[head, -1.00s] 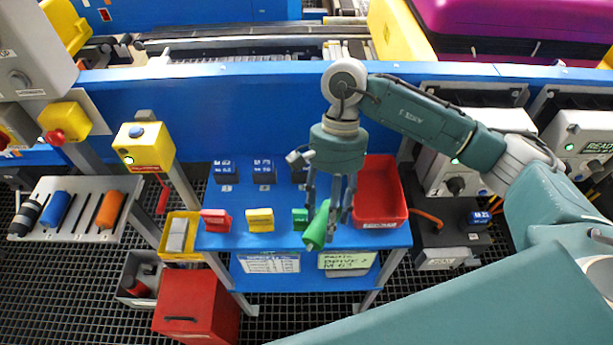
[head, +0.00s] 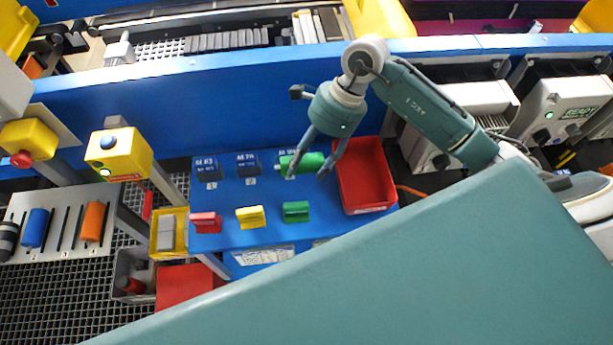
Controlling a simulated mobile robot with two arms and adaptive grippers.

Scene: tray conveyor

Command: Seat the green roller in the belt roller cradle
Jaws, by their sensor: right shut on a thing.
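The green roller (head: 308,163) is in my right gripper (head: 308,172), above the back of the blue table. It lies roughly level, its long side running left to right, and the fingers come down around it. It covers most of the third dark blue block in the back row. I cannot tell which part is the belt roller cradle; a conveyor opening with pale bars (head: 308,27) shows at the top, beyond the blue rail. My left gripper is not in view.
The blue table (head: 225,238) holds a red tray (head: 366,207), dark blue blocks (head: 248,164) and small red, yellow and green (head: 296,212) pieces. A grey rack (head: 64,205) at left holds dark, blue and orange rollers. The long blue rail (head: 230,95) separates table and conveyor.

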